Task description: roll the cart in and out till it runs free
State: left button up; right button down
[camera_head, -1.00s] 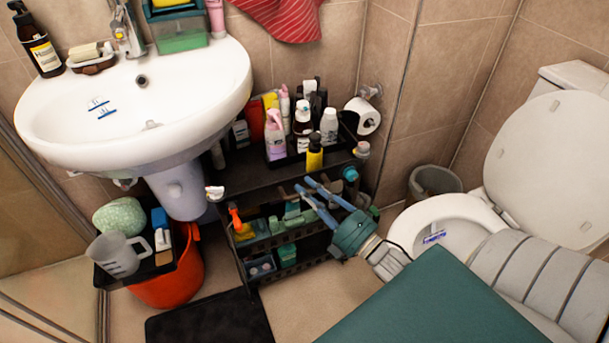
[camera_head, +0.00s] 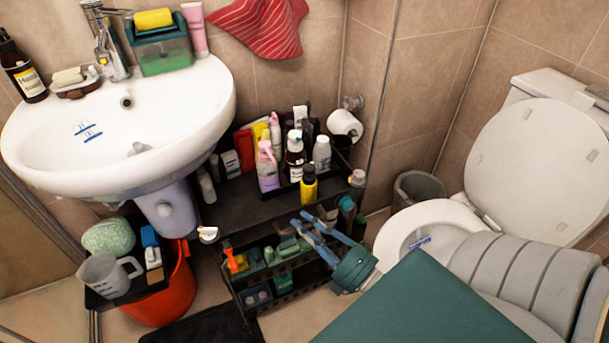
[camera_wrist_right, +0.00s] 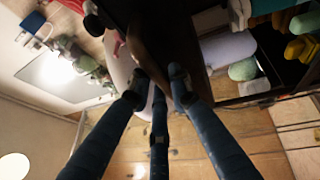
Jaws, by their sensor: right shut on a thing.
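The black cart (camera_head: 255,212) stands between the sink and the toilet, with bottles on its top and small items in its lower baskets. In the head view my right gripper (camera_head: 299,220) reaches in from the lower right, its blue fingers at the cart's front upper edge. In the right wrist view the fingers (camera_wrist_right: 160,78) close in on a dark part of the cart (camera_wrist_right: 180,30). The exact contact is hard to see. My left gripper is out of view.
The sink (camera_head: 190,120) and its pedestal (camera_head: 168,208) are left of the cart. An orange bucket (camera_head: 178,290) and black mat (camera_head: 205,326) lie lower left. A grey bin (camera_head: 420,186) and toilet (camera_head: 425,215) are on the right. Bare floor shows in front.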

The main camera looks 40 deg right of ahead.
jog(key=shift+f, duration=0.15)
jog(key=c, duration=1.6)
grip_release()
jog(key=v, duration=1.2)
jog(key=shift+d, duration=0.1)
